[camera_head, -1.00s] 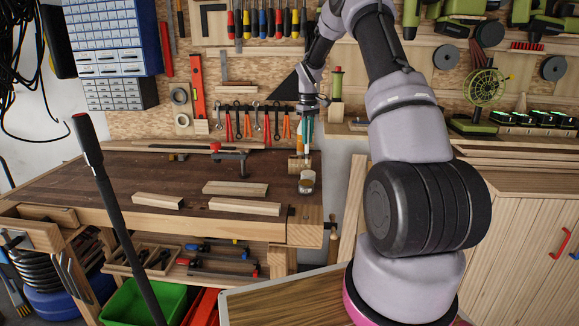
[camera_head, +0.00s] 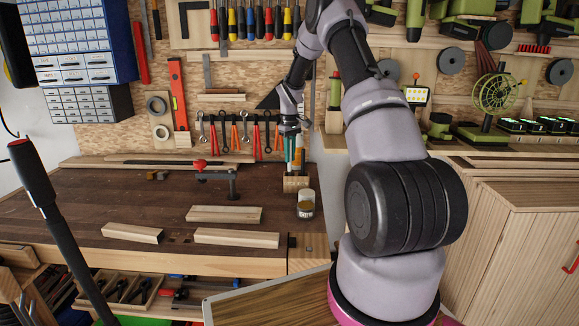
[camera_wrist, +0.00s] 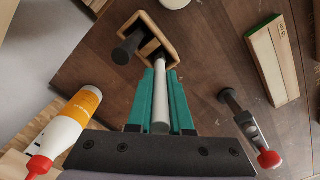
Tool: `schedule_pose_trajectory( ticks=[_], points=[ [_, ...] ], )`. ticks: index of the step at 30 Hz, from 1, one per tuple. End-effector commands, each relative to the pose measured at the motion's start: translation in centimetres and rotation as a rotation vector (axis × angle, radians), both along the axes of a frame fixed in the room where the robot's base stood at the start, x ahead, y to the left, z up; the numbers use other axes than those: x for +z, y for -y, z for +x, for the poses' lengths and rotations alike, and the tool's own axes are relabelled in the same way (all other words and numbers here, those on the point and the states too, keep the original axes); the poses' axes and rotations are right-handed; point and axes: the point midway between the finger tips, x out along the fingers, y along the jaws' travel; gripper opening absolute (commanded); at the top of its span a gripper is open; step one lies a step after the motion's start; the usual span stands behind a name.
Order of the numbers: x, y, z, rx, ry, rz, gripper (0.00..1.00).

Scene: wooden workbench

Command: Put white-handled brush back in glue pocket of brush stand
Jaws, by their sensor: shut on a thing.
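The white-handled brush (camera_wrist: 161,108) is between the teal fingers of my gripper (camera_wrist: 161,77), which is shut on its handle. The wooden brush stand (camera_wrist: 172,38) is just beyond the fingertips in the wrist view. The brush's far end reaches the stand's near opening; its bristles are hidden, and I cannot tell how deep it sits. A black-handled tool (camera_wrist: 127,48) stands in the stand's left side. In the head view my gripper (camera_head: 291,150) is pointing down right above the stand (camera_head: 296,183), near the bench's right end.
A glass jar (camera_head: 306,206) stands just in front of the stand. A clamp with a red knob (camera_head: 218,178) is to the left. Several wood blocks (camera_head: 225,214) lie in front. The wrist view shows a white bottle with orange label (camera_wrist: 78,112) at left.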

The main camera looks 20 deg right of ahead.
Motion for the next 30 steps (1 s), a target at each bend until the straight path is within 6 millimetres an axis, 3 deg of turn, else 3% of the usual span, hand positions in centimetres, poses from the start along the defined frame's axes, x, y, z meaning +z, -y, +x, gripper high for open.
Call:
schedule_pose_trajectory(
  ticks=[9, 19, 20, 22, 30],
  points=[
    [-3.6, 0.0, 0.0, 0.0, 0.0, 0.0, 0.0],
    [-3.9, 0.0, 0.0, 0.0, 0.0, 0.0, 0.0],
    [-4.0, 0.0, 0.0, 0.0, 0.0, 0.0, 0.22],
    [-3.9, 0.0, 0.0, 0.0, 0.0, 0.0, 0.48],
    [-3.9, 0.0, 0.0, 0.0, 0.0, 0.0, 0.48]
  ],
)
